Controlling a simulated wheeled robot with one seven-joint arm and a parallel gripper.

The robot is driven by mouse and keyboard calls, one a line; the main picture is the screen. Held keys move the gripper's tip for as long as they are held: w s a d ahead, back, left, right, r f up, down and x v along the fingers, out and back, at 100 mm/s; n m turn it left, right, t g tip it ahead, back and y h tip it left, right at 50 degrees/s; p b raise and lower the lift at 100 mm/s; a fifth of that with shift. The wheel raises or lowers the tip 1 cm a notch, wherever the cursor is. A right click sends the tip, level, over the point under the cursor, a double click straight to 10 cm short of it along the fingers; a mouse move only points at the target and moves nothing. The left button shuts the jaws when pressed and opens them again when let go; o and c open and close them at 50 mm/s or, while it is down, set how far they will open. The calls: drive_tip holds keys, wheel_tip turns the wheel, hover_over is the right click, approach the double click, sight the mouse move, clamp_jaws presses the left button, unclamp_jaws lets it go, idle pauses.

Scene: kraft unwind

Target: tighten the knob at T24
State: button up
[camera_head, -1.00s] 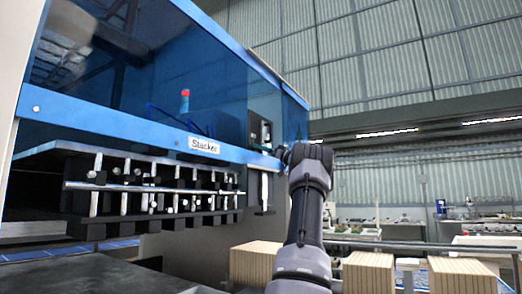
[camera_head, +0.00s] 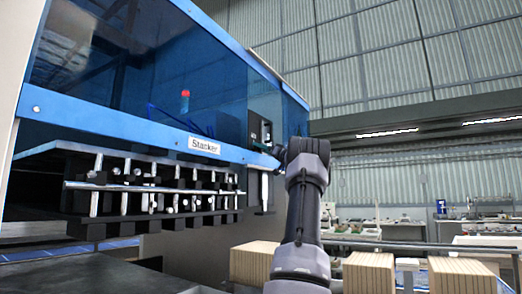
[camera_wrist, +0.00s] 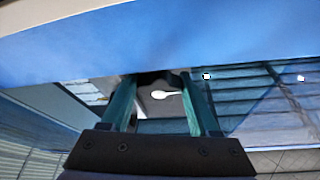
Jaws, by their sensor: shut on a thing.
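My gripper (camera_wrist: 160,84) shows in the wrist view as two teal fingers reaching up under a blue panel edge. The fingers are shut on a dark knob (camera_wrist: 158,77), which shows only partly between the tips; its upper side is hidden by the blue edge. In the head view my gripper (camera_head: 268,149) is small and partly hidden by my wrist, at the right end of the machine's blue rail. The knob cannot be made out there, and no T24 mark is readable.
The blue machine (camera_head: 120,110) carries a "Stacker" label (camera_head: 204,146). A control panel (camera_head: 260,130) sits just above my gripper. A row of rods and black blocks (camera_head: 150,200) juts out to the left. Cardboard stacks (camera_head: 369,272) stand low at right.

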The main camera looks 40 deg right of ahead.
drive_tip(key=shift+m, duration=0.3)
drive_tip(key=o, duration=1.4)
drive_tip(key=v, duration=1.1)
drive_tip(key=shift+a+r, duration=0.1)
